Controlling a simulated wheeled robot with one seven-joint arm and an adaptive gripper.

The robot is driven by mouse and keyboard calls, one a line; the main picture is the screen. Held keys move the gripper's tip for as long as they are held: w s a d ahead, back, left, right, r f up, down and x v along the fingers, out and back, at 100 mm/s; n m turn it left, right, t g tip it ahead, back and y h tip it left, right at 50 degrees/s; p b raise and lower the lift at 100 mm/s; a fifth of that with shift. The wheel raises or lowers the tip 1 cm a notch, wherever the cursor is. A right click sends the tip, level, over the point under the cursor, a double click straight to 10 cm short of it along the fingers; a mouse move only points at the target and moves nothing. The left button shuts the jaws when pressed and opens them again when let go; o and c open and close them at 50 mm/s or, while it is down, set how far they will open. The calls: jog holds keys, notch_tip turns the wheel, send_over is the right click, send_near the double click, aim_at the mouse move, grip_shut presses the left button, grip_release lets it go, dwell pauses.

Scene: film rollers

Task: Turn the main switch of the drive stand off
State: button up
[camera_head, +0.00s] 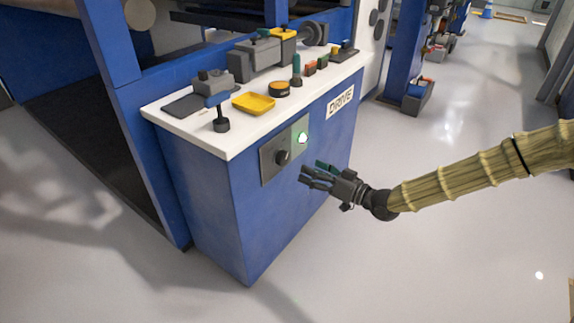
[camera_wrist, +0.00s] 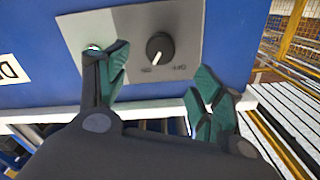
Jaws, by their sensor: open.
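The main switch is a round black knob (camera_head: 283,157) on a grey plate (camera_head: 268,172) on the front of the blue drive stand (camera_head: 225,205). In the wrist view the knob (camera_wrist: 160,47) has a white pointer aimed down and slightly left, towards a small, hard-to-read label. A second label on the right looks like OFF. A green lamp (camera_head: 302,138) glows beside the knob; my left finger partly covers it in the wrist view. My gripper (camera_head: 309,173) is open and empty, in front of the plate and apart from the knob. The knob lies between and beyond its fingers (camera_wrist: 158,75).
The stand's white top (camera_head: 190,128) overhangs the panel and carries a yellow tray (camera_head: 254,103), a black-and-orange round item (camera_head: 279,89) and other tools. A blue frame post (camera_head: 150,150) stands at left. The floor in front and right is clear.

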aim_at(286, 160)
jog(key=b+x, duration=0.2)
jog(key=x, duration=0.8)
jog(key=shift+s, duration=0.1)
jog(key=c, duration=1)
